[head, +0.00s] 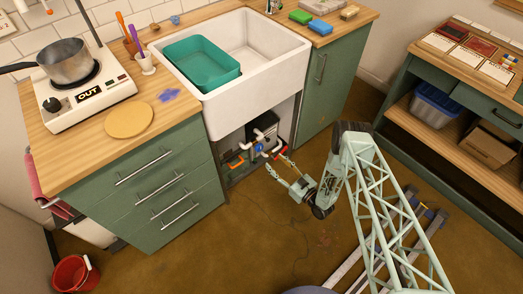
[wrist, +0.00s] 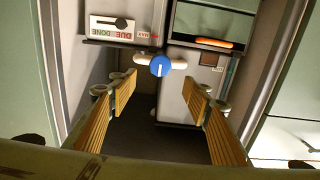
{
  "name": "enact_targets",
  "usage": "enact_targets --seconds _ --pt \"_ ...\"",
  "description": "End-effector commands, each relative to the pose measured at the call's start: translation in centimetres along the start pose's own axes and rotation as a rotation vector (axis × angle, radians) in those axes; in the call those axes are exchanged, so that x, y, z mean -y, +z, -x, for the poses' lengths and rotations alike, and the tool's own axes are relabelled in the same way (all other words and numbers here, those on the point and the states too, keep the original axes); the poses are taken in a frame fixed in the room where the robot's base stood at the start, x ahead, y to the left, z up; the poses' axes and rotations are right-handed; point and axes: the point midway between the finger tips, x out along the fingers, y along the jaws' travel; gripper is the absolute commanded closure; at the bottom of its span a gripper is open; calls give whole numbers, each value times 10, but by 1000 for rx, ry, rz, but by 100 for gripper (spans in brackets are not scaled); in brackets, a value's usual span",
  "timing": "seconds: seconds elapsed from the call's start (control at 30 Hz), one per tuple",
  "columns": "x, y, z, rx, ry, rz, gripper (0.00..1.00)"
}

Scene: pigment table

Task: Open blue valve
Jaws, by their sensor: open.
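The blue valve (wrist: 160,66) is a round knob with a white line on its face, on a pale pipe below the sink. It shows small in the head view (head: 259,148), inside the open space under the basin. My gripper (head: 277,165) points into that space from the front right. In the wrist view my gripper (wrist: 160,102) is open, with ribbed tan pads at left and right and nothing between them. The valve lies beyond the fingertips, between them and slightly above in the picture, apart from both.
The green drawer cabinet (head: 163,185) stands left of the opening and the green door (head: 322,85) right of it. An orange-red part (head: 235,160) sits left of the valve. A box labelled DUE and DONE (wrist: 110,27) is at the wrist view's upper left. The floor in front is mostly clear.

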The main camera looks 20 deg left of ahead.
Motion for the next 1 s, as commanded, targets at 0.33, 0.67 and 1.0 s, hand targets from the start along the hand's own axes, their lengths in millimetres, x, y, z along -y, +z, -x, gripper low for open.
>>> enact_targets --seconds 0.33,0.67,1.0 --pt "1 1 -42 0 -1 1 56" --pt "0 1 -85 0 0 2 56" --pt "0 1 -115 0 1 1 56"
